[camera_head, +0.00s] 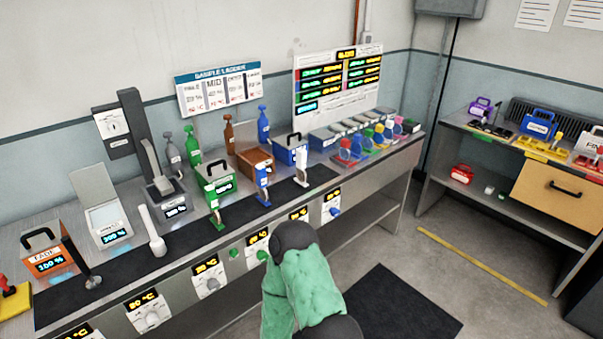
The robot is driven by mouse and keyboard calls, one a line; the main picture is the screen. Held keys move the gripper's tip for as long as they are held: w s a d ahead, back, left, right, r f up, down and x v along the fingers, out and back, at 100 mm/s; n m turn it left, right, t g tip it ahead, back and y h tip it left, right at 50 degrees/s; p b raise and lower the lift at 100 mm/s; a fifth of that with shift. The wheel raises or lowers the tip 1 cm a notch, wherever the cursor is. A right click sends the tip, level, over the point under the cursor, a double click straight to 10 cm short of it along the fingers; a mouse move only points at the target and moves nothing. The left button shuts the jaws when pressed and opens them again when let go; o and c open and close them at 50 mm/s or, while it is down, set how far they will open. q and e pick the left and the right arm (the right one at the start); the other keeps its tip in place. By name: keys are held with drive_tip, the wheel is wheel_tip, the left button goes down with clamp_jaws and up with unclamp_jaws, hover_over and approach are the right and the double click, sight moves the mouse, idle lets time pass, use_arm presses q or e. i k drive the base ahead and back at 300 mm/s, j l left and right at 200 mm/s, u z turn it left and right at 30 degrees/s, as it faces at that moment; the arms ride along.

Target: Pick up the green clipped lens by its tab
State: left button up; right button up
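A row of small coloured pieces stands at the right end of the bench. A green piece (368,140) is among the red, blue, yellow and pink ones. It is too small to tell whether this is the clipped lens, and I cannot make out a tab. A green upright piece (217,215) stands in front of the green box (216,184), near the bench front. A green-covered arm link of mine rises at the bottom middle, in front of the bench. Neither gripper can be made out.
The bench (396,167) also holds an orange box (47,254), a brown box (254,159), a blue box (290,150) and several bottles. Knobs line its front edge. A second bench (445,135) with a drawer stands at right. Floor between them is open.

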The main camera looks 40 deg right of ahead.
sight(212, 202)
drive_tip(key=u, duration=0.35)
drive_tip(key=l+u, duration=0.7)
drive_tip(key=l, duration=0.15)
drive_tip(key=l+u, duration=0.4)
